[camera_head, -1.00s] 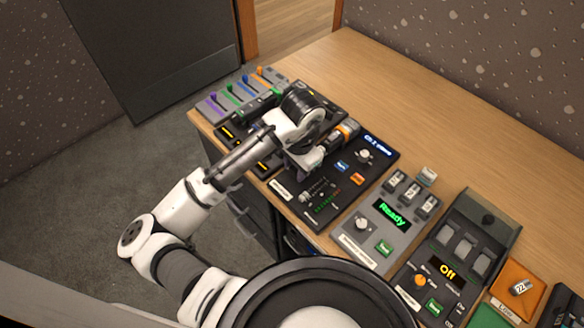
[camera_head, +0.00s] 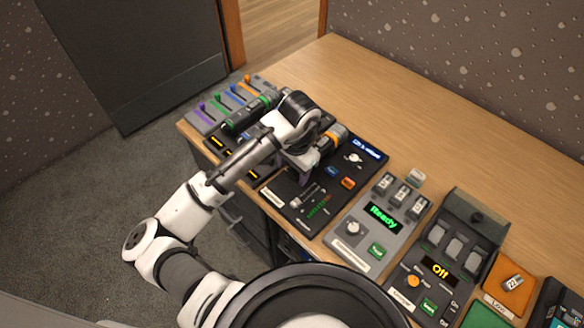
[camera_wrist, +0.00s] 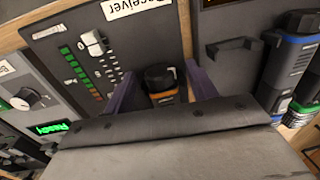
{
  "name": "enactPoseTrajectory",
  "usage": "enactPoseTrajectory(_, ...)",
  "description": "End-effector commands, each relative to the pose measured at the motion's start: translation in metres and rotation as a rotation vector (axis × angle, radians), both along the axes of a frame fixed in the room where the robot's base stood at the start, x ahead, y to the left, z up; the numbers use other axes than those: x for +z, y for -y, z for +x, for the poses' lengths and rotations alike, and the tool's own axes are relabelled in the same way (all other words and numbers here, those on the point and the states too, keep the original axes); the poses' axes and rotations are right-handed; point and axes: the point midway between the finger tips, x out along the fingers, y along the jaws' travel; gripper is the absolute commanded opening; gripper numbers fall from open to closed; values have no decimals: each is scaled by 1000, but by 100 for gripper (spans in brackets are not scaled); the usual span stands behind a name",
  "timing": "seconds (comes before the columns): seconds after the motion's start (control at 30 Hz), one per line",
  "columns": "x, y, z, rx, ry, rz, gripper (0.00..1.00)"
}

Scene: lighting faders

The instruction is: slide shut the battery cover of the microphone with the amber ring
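The microphone with the amber ring (camera_head: 338,132) lies on the black receiver unit (camera_head: 318,222), partly hidden by my gripper in the head view. In the wrist view its dark end and amber ring (camera_wrist: 167,97) show between my fingers, above the gripper's body. My gripper (camera_wrist: 160,80) is open, with one purple finger on each side of this microphone. I cannot tell whether the fingers touch it. The battery cover and its position cannot be made out.
Microphones with a blue ring (camera_wrist: 290,62) and a green ring (camera_wrist: 305,106) lie to the right in the wrist view. A fader panel (camera_head: 205,121), a grey charger marked Ready (camera_head: 350,228) and a unit marked Off (camera_head: 405,270) flank the receiver. The back of the desk (camera_head: 430,130) is clear.

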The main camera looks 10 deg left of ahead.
Motion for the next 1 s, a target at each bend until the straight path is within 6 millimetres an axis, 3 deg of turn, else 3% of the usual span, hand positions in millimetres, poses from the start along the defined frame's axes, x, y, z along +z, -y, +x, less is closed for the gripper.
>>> enactPoseTrajectory(0.23, 2, 0, 0, -1, 0, 0, 57)
enactPoseTrajectory(0.37, 14, 1, 0, -2, 1, 0, 57)
enactPoseTrajectory(0.7, 89, 6, -4, -3, 3, 7, 57)
enactPoseTrajectory(1.0, 131, 9, -6, -1, 2, 3, 57)
